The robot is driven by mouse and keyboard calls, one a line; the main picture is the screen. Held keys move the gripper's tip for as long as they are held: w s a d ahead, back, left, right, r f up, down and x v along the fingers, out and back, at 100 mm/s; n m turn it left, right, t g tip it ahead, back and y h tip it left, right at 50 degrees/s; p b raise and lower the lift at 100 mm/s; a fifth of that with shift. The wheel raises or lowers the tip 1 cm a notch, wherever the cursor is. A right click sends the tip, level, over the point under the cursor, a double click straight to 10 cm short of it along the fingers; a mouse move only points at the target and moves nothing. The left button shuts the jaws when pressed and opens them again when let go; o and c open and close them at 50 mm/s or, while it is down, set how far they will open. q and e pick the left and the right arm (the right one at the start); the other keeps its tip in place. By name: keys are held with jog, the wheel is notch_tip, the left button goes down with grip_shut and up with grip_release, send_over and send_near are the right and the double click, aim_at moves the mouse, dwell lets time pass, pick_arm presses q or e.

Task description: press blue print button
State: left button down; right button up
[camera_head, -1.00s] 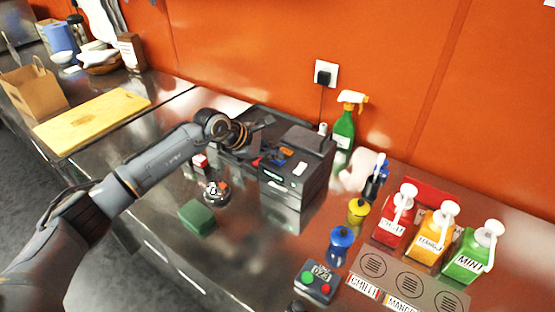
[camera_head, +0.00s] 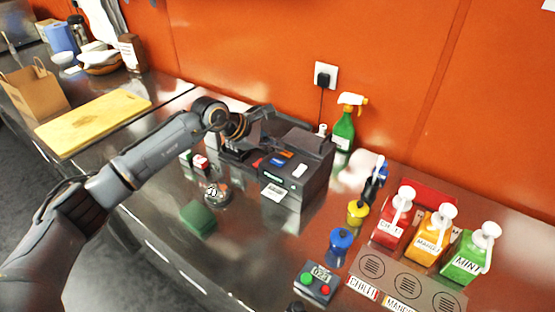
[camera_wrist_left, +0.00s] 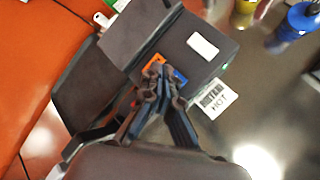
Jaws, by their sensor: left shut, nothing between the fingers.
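The dark label printer (camera_head: 312,150) stands on the steel counter. On its top are a blue button (camera_head: 277,161), an orange button (camera_head: 286,153) and a white piece (camera_head: 299,170). A printed white label (camera_head: 274,193) sticks out at its front; it also shows in the left wrist view (camera_wrist_left: 211,98). My left gripper (camera_wrist_left: 158,78) is shut and empty. In the wrist view its fingertips overlap the orange button (camera_wrist_left: 153,68) and the edge of the blue button (camera_wrist_left: 179,76). I cannot tell whether they touch. My right gripper is out of view.
A green spray bottle (camera_head: 344,128) stands behind the printer. Sauce pump bottles (camera_head: 434,232) stand at the right. A keypad with green and red buttons (camera_head: 318,283) is in front. A green block (camera_head: 198,219) lies left of it. A cutting board (camera_head: 93,120) lies farther left.

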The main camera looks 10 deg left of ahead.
aim_at(275, 163)
pick_arm(q)
jog(key=shift+r+p, duration=0.4)
jog(key=shift+r, duration=1.1)
jog(key=shift+d, duration=0.1)
